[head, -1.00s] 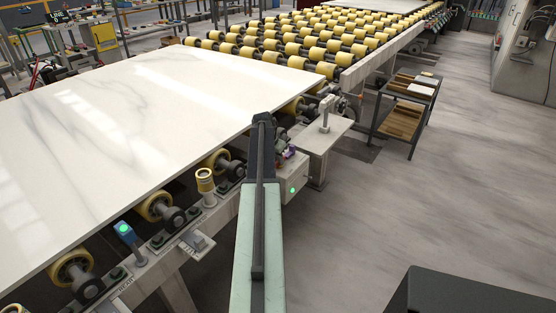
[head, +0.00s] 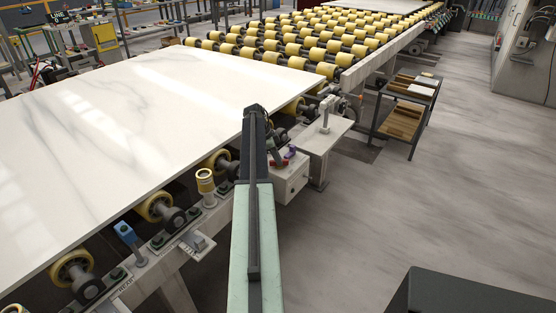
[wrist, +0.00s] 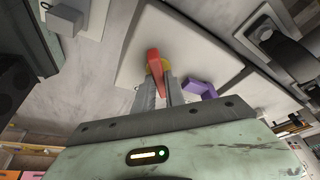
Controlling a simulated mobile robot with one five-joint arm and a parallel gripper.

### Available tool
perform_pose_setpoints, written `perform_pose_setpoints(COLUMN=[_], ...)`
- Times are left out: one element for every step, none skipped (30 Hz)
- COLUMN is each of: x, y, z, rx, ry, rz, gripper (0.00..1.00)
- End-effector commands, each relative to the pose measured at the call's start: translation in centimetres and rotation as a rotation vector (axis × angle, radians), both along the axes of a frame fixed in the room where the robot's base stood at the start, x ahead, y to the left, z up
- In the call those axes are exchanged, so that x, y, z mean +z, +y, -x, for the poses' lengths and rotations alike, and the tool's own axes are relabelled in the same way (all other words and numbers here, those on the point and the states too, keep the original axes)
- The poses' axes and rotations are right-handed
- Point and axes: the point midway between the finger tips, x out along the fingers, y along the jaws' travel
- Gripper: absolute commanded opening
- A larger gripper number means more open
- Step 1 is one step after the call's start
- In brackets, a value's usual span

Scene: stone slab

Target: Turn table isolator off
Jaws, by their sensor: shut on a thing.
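The table isolator is a pale box (head: 292,184) on the side of the slab table, right of my arm in the head view. The wrist view shows its red handle (wrist: 154,61) over a yellow base (wrist: 165,67). My gripper (wrist: 160,86) is shut on the red handle, its two grey fingers reaching the handle's near end. In the head view my arm and wrist partly hide the gripper and handle. A purple piece (wrist: 201,89) is on the box, right of the fingers. No green lamp is lit on the box.
A large white marble slab (head: 130,110) lies on yellow rollers left of my arm. A blue sensor (head: 125,232) stands at its near edge, unlit. A pale stand (head: 322,135) is beyond the box.

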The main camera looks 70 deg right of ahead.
Motion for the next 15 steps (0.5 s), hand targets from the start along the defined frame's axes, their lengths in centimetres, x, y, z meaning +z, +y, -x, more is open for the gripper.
perform_pose_setpoints(x=[-0.01,-0.01,-0.01,-0.01,-0.01,-0.01,-0.01,0.00,0.00,0.00,0.00,0.00,0.00,0.00,0.00], y=[-0.23,-0.24,-0.27,-0.28,-0.29,-0.32,-0.33,-0.36,-0.37,-0.37,-0.40,-0.40,-0.41,-0.43,-0.42], z=[-0.15,-0.14,-0.17,-0.16,-0.17,-0.18,-0.19,-0.19,-0.19,-0.19,-0.20,-0.20,-0.21,-0.22,-0.23], rx=[-0.043,-0.072,-0.110,-0.138,-0.167,-0.205,-0.233,-0.261,-0.298,-0.325,-0.351,-0.386,-0.412,-0.437,-0.469], ry=[-0.001,0.000,0.000,0.000,0.000,-0.001,0.000,0.001,0.000,0.001,0.000,0.001,0.001,-0.001,-0.001], rz=[-0.001,-0.002,-0.001,-0.002,-0.001,-0.001,-0.002,-0.001,-0.001,-0.001,0.000,-0.001,-0.001,0.000,-0.001], gripper=[0.00,0.00,0.00,0.00,0.00,0.00,0.00,0.00,0.00,0.00,0.00,0.00,0.00,0.00,0.00])
